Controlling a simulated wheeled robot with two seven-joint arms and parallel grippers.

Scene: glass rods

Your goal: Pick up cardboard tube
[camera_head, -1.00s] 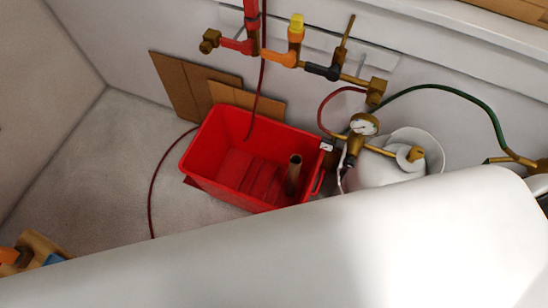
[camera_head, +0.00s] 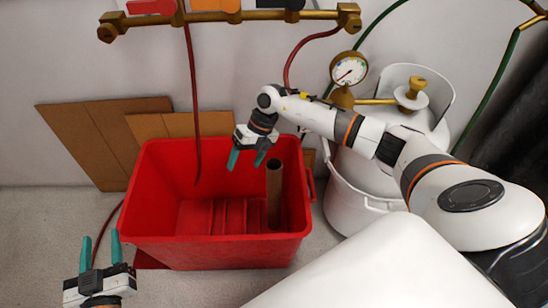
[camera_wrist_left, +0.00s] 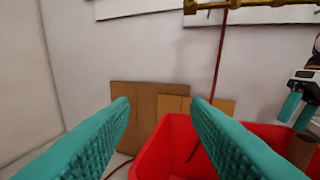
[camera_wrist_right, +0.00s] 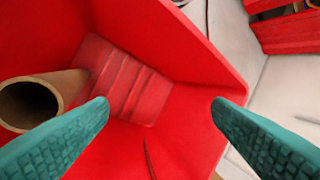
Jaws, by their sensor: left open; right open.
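The brown cardboard tube (camera_head: 274,195) stands nearly upright inside the red bin (camera_head: 165,238), near the bin's right wall. In the right wrist view the tube (camera_wrist_right: 62,84) shows its open end at the left, beside my fingers. My right gripper (camera_head: 246,161) is open and empty over the bin, a little left of the tube and apart from it. My left gripper (camera_head: 100,240) is open and empty, in front of the bin's left side. In the left wrist view the tube (camera_wrist_left: 301,150) shows at the right edge, below my right gripper.
Brown cardboard sheets (camera_head: 85,140) lean on the wall behind the bin. A white gas tank (camera_head: 415,125) with a gauge (camera_head: 348,68) stands to the right. A brass pipe (camera_head: 220,16) runs along the wall, and a dark red hose (camera_head: 193,100) hangs down into the bin.

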